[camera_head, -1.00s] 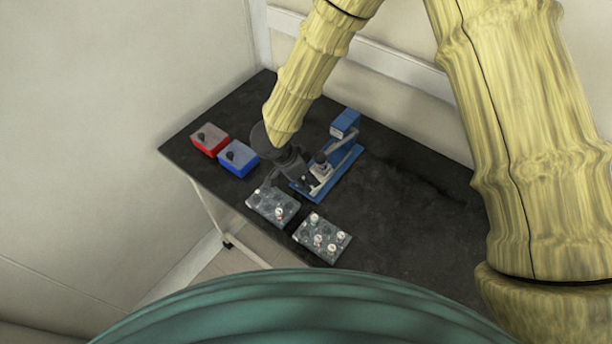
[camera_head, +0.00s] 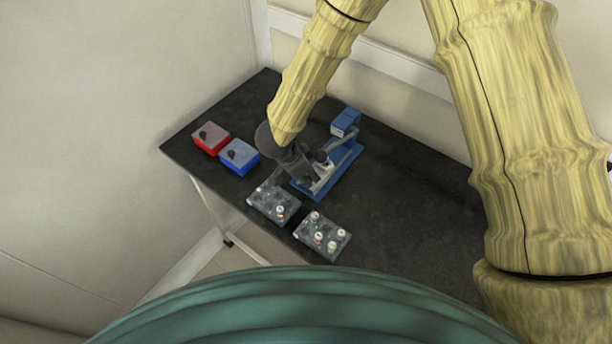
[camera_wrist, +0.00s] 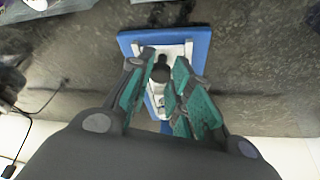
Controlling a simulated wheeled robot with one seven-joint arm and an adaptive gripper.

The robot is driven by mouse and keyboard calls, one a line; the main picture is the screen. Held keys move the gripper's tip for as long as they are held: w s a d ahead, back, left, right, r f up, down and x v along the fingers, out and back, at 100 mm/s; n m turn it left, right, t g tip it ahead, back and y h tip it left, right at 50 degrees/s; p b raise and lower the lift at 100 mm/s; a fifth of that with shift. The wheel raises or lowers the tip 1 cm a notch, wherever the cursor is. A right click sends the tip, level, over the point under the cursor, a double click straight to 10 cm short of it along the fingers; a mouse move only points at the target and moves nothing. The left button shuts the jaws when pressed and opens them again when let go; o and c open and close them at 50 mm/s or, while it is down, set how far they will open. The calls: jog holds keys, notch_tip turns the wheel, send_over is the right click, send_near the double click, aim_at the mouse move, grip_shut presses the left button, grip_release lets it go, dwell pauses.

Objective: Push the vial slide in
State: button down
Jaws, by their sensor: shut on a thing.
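The vial slide is a pale carriage with a dark round knob (camera_wrist: 160,72) on a blue-based device (camera_head: 350,172). The blue base (camera_wrist: 200,42) also shows in the wrist view, with the pale slide (camera_wrist: 153,108) running along it. My gripper (camera_head: 312,176) is low over the near left part of the device. In the wrist view my gripper (camera_wrist: 162,68), with green-padded fingers, is shut on the slide's knob, one finger on each side. My gripper hides part of the slide in the head view, so its exact travel position cannot be told.
A red box (camera_head: 211,141) and a blue box (camera_head: 239,158) stand left. The dark table's right side (camera_head: 420,200) is clear.

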jog(key=w+d, duration=0.1)
jog(key=w, duration=0.1)
jog(key=w+d+p, duration=0.1)
jog(key=w+d, duration=0.1)
jog(key=w+d+p, duration=0.1)
jog(key=w, duration=0.1)
jog(key=shift+w+d, duration=0.35)
jog(key=shift+d, duration=0.05)
jog(key=c, duration=1.3)
grip_release()
jog(key=shift+w+d+f, duration=0.1)
jog(key=shift+w, duration=0.05)
jog(key=v, duration=1.2)
jog(key=shift+d, duration=0.1)
